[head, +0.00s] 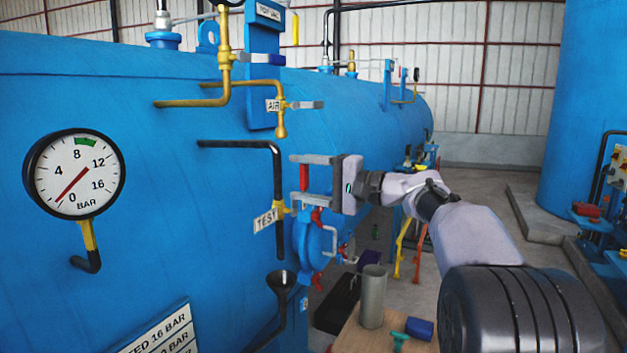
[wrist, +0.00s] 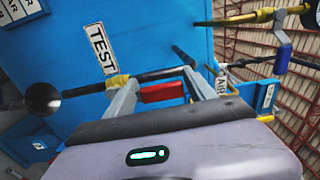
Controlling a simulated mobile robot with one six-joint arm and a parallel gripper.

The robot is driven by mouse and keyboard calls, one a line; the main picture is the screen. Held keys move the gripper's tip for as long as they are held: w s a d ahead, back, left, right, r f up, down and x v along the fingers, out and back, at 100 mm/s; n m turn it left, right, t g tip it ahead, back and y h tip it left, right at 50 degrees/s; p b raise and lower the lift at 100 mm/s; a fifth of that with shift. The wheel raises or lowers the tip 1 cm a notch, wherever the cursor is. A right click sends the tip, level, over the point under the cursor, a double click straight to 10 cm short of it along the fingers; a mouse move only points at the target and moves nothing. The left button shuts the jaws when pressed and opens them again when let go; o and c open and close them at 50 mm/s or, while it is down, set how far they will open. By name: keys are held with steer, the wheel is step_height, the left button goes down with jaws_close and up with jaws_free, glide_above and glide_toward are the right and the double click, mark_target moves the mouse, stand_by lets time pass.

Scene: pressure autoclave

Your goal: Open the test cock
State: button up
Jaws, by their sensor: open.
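The test cock (head: 278,208) is a brass valve at the lower end of a black pipe, beside a white TEST tag (head: 264,220). Its red handle (head: 304,178) points up beside the pipe. My gripper (head: 295,183) is open, with one finger above the handle and one below, near the brass body. In the wrist view, the red handle (wrist: 162,92) lies between the two fingers (wrist: 161,76), with a gap on each side. The brass body (wrist: 118,82) is partly hidden behind the left finger. I cannot tell whether either finger touches the cock.
A black funnel (head: 283,283) is below the cock. The AIR valve (head: 282,104) and its lever are above. A pressure gauge (head: 74,173) is on the blue vessel at left, its needle near 0. A blue flange with red clamps (head: 316,215) is behind my gripper. A table (head: 350,335) is below.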

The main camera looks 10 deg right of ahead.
steer(key=p+v, duration=0.2)
steer(key=v, duration=1.5)
steer(key=shift+s, duration=0.1)
